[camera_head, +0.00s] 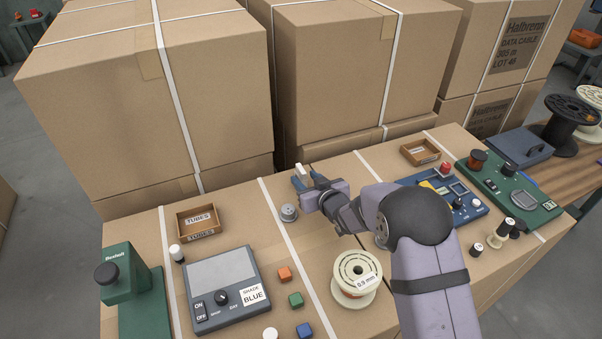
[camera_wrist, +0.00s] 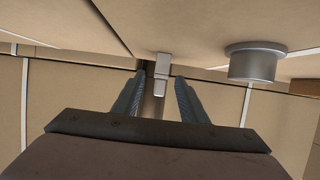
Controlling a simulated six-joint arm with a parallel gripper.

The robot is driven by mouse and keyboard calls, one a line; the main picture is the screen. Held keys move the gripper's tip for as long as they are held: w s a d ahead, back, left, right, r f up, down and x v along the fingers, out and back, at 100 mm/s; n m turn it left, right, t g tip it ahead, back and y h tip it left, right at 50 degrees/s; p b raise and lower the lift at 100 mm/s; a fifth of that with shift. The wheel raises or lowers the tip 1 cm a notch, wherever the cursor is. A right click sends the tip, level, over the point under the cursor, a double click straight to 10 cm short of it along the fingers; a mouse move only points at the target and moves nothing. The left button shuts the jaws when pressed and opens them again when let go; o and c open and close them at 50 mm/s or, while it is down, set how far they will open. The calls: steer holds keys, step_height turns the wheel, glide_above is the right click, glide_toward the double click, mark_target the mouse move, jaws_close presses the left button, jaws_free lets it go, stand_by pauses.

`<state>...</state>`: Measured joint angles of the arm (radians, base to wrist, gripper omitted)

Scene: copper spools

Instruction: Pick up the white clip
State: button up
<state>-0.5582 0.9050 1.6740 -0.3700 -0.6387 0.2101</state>
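The white clip (camera_head: 301,171) is a small pale block just beyond my fingertips in the head view. In the wrist view the clip (camera_wrist: 162,66) looks light grey and lies in line with the gap between the fingers. My gripper (camera_head: 308,179) has blue fingers and reaches toward the back edge of the cardboard box top. In the wrist view my gripper (camera_wrist: 159,76) is open, with a gap on each side of the clip. I cannot tell how far the clip sits between the fingers.
A grey metal cylinder (camera_head: 289,213) stands close beside my gripper; it also shows in the wrist view (camera_wrist: 254,64). A wire spool (camera_head: 357,276), a TUBES tray (camera_head: 199,222) and a blue device (camera_head: 443,201) stand on the box top. Tall cartons (camera_head: 345,75) rise behind.

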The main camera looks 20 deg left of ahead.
mark_target(305, 178)
steer(key=shift+x, duration=1.55)
steer(key=shift+c, duration=0.6)
jaws_close()
